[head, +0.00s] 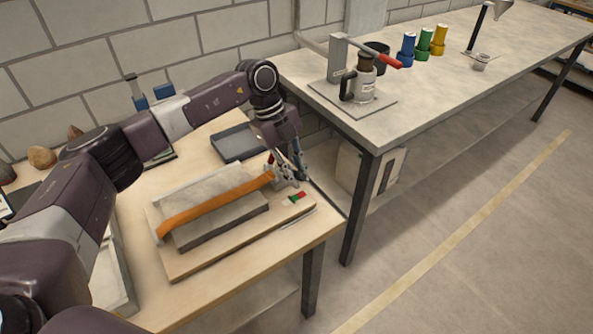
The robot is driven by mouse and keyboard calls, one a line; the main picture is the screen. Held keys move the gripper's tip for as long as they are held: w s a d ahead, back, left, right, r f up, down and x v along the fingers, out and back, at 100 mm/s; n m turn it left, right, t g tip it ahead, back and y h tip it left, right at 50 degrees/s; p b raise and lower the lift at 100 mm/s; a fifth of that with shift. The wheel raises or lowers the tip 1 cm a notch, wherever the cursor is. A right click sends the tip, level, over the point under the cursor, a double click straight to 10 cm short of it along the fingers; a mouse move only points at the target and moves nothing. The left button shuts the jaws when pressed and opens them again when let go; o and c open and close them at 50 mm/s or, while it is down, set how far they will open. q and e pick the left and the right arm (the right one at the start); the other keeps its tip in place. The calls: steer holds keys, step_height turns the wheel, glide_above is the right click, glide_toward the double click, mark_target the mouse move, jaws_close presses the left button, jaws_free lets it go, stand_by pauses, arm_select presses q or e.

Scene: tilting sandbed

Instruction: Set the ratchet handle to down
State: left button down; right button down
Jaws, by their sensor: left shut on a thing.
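An orange strap (210,208) runs over a grey slab (225,226) that lies on a wooden board (190,266). The strap's right end reaches my left gripper (283,179) at the board's back right. My left gripper is shut on the ratchet handle, which is mostly hidden by the fingers. A small red part (270,159) shows just behind the fingers. The handle's exact angle cannot be told. A small red and green marker (297,198) lies on the board just in front of the gripper. My right gripper is not in view.
A dark grey tray (237,143) sits behind the board on the wooden table (220,291). A second bench (440,85) to the right holds a press with a red-tipped lever (390,63), and blue, green and yellow containers (423,45). The floor on the right is clear.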

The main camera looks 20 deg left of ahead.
arm_select(q)
steer(key=shift+s+d+f+t+y, duration=0.15)
steer(key=shift+d+f+t+y, duration=0.15)
steer(key=shift+f+t+y, duration=0.15)
steer(key=shift+s+d+f+t+y, duration=0.1)
steer(key=shift+f+t+y, duration=0.15)
steer(key=shift+y, duration=0.1)
steer(key=shift+s+d+f+t+y+b, duration=0.1)
steer(key=shift+d+f+t+y+b, duration=0.1)
steer(key=shift+f+t+y+b, duration=0.45)
steer(key=shift+s+f+y+b, duration=0.1)
steer(key=shift+f+y+b, duration=0.35)
steer(key=shift+b, duration=0.1)
steer(key=shift+s+f, duration=0.1)
steer(key=c, duration=1.8)
jaws_free()
steer(key=shift+f, duration=0.1)
steer(key=shift+c, duration=0.2)
steer(key=shift+r, duration=0.3)
steer(key=v, duration=1.1)
steer(key=shift+s+r, duration=0.2)
steer(key=shift+d+f, duration=0.1)
